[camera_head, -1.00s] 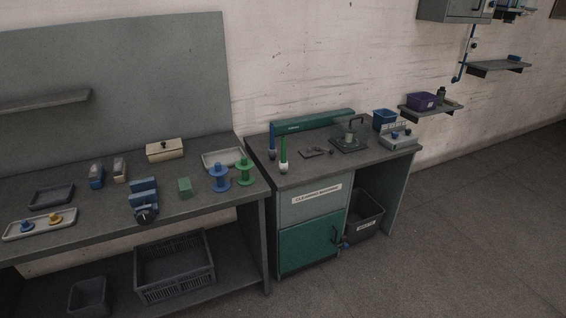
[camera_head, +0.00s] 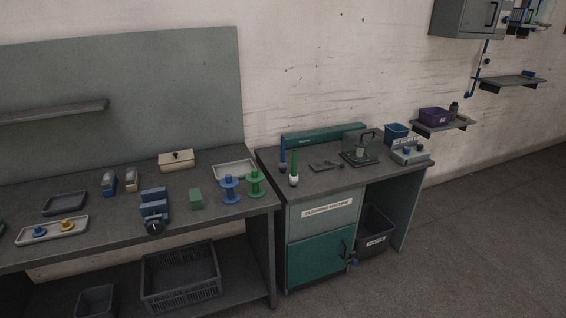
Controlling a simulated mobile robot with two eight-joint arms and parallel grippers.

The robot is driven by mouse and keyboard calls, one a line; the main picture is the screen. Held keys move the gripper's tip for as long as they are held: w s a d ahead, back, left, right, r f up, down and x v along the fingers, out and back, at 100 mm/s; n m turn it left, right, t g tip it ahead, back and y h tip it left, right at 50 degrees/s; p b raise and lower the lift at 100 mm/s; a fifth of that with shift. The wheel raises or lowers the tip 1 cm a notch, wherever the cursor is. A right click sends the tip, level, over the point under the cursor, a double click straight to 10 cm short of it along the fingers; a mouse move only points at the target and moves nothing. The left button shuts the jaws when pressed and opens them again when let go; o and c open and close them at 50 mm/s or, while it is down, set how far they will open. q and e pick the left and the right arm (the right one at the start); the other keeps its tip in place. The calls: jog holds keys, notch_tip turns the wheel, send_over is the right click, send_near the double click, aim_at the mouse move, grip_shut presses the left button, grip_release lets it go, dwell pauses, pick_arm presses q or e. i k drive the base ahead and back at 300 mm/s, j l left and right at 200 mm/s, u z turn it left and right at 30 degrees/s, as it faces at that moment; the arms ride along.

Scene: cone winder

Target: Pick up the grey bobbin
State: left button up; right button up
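No clearly grey bobbin can be made out. A blue bobbin (camera_head: 231,190) and a green bobbin (camera_head: 255,184) stand upright side by side near the right end of the left bench. A small pale grey-green piece (camera_head: 360,152) sits within a dark stand (camera_head: 373,158) on the cleaning machine cabinet; I cannot tell if it is a bobbin. Neither of my grippers is in view.
The left bench (camera_head: 110,239) also holds a tray with small blue and yellow parts (camera_head: 52,231), a blue device (camera_head: 154,211), a green block (camera_head: 196,199) and a cream box (camera_head: 176,160). A cabinet with a green door (camera_head: 320,259) adjoins it. The right floor (camera_head: 480,250) is clear.

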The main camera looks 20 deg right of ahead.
aim_at(282, 163)
jog(key=l+u, duration=0.15)
jog(key=u, duration=0.25)
jog(key=i+l+u, duration=0.1)
jog(key=u, duration=0.35)
jog(key=l+u, duration=0.3)
jog(key=l, duration=0.25)
jog(key=l+u, duration=0.25)
jog(key=l, duration=0.3)
jog(key=l+u, duration=0.1)
jog(key=l, duration=0.65)
jog(key=k+l+u, duration=0.1)
jog(key=l, duration=0.65)
jog(key=k+l+u, duration=0.1)
jog(key=l, duration=0.65)
